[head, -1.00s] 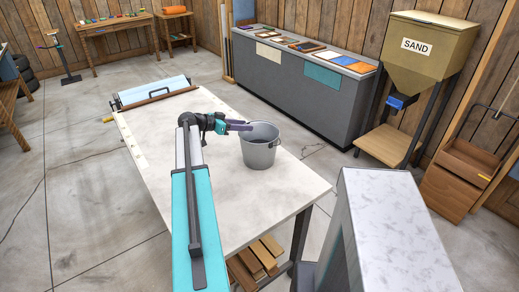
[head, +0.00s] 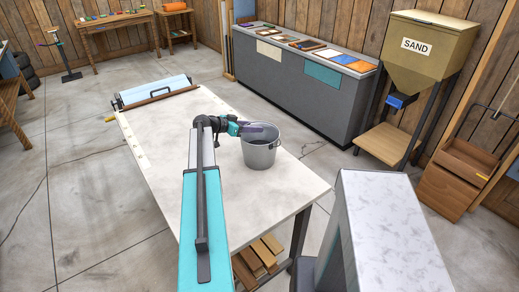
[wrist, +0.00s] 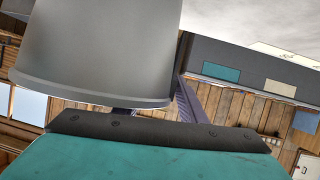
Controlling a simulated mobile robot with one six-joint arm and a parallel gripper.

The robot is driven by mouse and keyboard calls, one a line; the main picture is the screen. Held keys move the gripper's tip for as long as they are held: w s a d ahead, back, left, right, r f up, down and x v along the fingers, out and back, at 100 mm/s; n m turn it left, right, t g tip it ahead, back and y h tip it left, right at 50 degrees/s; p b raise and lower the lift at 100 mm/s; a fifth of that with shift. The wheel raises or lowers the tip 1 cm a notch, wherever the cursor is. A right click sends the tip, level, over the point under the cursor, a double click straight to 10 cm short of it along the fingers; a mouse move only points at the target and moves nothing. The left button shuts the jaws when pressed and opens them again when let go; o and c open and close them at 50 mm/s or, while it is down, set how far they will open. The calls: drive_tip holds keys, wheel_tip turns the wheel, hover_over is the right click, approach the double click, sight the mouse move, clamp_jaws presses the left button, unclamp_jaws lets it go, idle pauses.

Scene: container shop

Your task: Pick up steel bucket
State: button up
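The grey steel bucket (head: 262,157) stands upright on the pale workbench (head: 190,165), with a dark handle fitting at its side. My gripper (head: 258,130) is at the bucket's left rim, and its purple fingers reach over the opening. In the wrist view the bucket (wrist: 95,45) appears upside down and fills the upper left. One purple finger shows to the right of the bucket and a small part of the other shows under the rim, with a gap between them. The fingertips are partly hidden, and I cannot tell whether they touch the wall.
A roller with a blue sheet (head: 153,89) lies at the bench's far end. A grey counter with sample tiles (head: 300,85) stands behind, and a sand hopper (head: 425,50) is to the right. A white-topped block (head: 390,225) stands at front right. The bench's left part is clear.

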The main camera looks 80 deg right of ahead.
idle(0.4)
clamp_jaws()
idle(1.3)
